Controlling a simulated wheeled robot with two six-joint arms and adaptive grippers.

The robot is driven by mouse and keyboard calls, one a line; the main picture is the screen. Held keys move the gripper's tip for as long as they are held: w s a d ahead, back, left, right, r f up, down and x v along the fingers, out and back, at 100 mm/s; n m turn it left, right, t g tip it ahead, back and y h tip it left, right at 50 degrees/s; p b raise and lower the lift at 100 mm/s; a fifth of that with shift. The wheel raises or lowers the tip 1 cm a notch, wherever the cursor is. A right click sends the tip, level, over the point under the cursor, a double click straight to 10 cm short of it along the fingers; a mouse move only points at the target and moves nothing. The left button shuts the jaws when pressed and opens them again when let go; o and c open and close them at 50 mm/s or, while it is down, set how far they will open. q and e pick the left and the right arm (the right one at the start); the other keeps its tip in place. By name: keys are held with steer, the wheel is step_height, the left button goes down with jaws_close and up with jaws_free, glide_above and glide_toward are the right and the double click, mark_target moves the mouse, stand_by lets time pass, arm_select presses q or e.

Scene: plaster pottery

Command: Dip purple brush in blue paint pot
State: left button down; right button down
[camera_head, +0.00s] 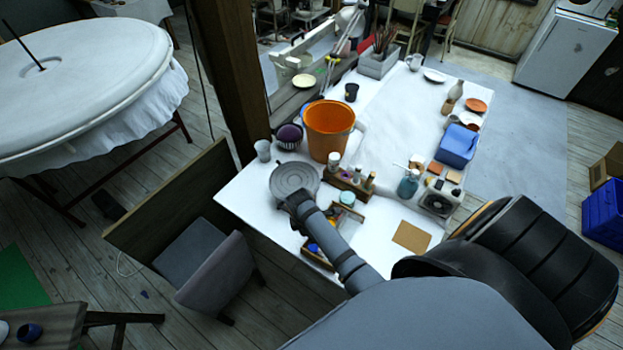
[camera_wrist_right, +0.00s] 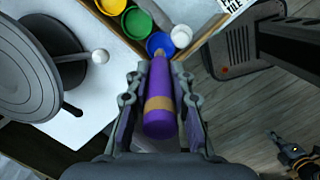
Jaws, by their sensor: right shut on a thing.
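The purple brush (camera_wrist_right: 160,122) has a thick purple handle with a tan band. My right gripper (camera_wrist_right: 158,82) is shut on it, one finger on each side. The brush's narrow end points toward the blue paint pot (camera_wrist_right: 159,41) and overlaps its near edge in the right wrist view. I cannot tell the height between them or whether they touch. Blue paint also shows in the wooden tray in the head view (camera_head: 313,247). There, my right arm reaches in from the lower right across the tray, and its end (camera_head: 297,203) lies near the pottery wheel. The brush cannot be made out there. My left gripper is out of view.
White (camera_wrist_right: 181,36), green (camera_wrist_right: 137,21) and yellow (camera_wrist_right: 111,5) pots stand beside the blue one. A grey pottery wheel (camera_head: 294,178) is close by. An orange bucket (camera_head: 329,128) stands behind it. A chair (camera_head: 215,274) stands before the table.

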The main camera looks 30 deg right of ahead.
step_height(320, 180, down, 3)
steer(key=shift+b, duration=0.65)
steer(key=shift+f+b, duration=0.45)
steer(key=shift+f, duration=0.6)
step_height(320, 180, up, 2)
steer(key=shift+r+p, duration=0.15)
steer(key=shift+p, duration=1)
steer(key=shift+r, duration=2.4)
